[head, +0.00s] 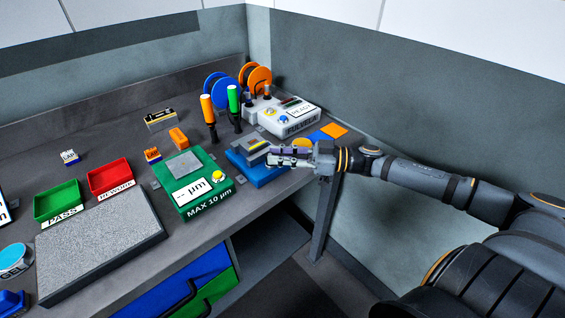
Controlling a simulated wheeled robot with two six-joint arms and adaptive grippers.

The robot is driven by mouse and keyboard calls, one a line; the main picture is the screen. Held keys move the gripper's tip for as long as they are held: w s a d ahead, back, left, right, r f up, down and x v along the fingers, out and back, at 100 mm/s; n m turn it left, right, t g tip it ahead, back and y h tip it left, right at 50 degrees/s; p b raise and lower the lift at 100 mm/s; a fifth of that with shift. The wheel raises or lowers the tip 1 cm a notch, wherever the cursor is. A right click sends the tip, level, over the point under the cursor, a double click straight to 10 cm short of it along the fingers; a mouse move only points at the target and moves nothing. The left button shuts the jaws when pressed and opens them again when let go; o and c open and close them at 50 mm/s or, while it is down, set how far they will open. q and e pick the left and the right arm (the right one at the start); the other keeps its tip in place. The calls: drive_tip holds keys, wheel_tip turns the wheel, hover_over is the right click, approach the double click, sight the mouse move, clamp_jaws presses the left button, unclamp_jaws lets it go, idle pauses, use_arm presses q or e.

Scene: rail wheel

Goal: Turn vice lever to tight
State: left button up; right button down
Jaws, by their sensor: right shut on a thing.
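The blue and grey vice (262,177) sits near the right front edge of the bench, with a grey block with a yellowish stripe at its top. My right gripper (275,155) reaches in from the right, level with the vice's right side. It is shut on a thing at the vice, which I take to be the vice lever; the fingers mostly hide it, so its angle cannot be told. My left gripper is not in view.
A green gauge box (208,207) stands just left of the vice. Behind it are a white control box (300,122) and upright orange (207,108) and green (233,99) handles. A grey plate (100,240), a red tray (110,178) and a green tray (58,203) lie left.

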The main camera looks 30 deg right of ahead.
drive_tip(key=shift+g, duration=0.3)
drive_tip(key=c, duration=1.3)
unclamp_jaws()
